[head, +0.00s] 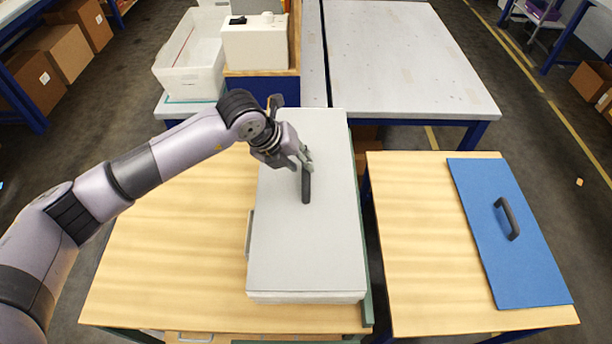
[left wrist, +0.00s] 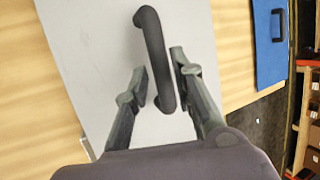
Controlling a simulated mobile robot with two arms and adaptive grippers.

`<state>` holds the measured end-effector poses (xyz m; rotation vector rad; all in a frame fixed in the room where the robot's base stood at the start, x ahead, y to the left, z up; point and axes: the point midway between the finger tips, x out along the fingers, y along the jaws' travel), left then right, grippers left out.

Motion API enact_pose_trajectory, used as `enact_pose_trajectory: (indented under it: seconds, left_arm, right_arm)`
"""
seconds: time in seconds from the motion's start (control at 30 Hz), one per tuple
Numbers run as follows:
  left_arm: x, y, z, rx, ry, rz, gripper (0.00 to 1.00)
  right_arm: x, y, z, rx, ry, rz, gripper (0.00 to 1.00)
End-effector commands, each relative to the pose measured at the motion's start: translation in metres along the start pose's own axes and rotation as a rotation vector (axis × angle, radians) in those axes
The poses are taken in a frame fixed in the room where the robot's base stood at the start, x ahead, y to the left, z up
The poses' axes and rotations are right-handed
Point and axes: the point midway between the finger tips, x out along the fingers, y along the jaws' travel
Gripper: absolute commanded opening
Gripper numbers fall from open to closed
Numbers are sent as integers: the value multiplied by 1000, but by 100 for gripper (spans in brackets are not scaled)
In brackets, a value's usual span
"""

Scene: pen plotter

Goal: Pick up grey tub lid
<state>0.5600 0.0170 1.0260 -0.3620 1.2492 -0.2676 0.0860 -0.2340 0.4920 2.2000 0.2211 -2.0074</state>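The grey tub lid (head: 335,225) lies flat on a long grey tub (head: 305,297) on the left wooden table. A dark bar handle (head: 306,185) stands up from the lid; it also shows in the left wrist view (left wrist: 153,45). My left gripper (head: 304,158) is over the lid at the far end of the handle. In the left wrist view its two fingers (left wrist: 160,75) are apart, one on each side of the handle. The right finger is close to the handle; I cannot tell if it touches. My right gripper is not in view.
A blue panel (head: 490,215) with a dark handle lies on the right wooden table (head: 415,240). A white bin (head: 190,55) and a white box (head: 255,45) stand beyond the tub. A grey-topped table (head: 400,60) at the back is clear.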

Motion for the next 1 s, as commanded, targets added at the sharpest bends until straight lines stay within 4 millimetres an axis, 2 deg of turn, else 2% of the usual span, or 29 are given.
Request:
enact_pose_trajectory:
  seconds: [0.03, 0.13, 0.3, 0.6, 0.93, 1.0]
  left_arm:
    - [4, -1, -1, -3, 5, 2, 23]
    - [18, -1, -2, -1, 5, 2, 23]
    - [40, 1, -2, -2, 3, 1, 23]
    - [45, 1, -2, 0, 1, 0, 23]
    - [44, 1, -2, 0, 2, 0, 1]
    - [44, 1, -2, -1, 2, 0, 0]
  right_arm:
    - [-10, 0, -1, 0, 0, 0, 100]
    - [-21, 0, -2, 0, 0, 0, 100]
    - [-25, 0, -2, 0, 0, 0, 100]
    - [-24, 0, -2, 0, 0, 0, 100]
    - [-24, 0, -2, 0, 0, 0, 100]
    - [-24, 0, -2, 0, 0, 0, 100]
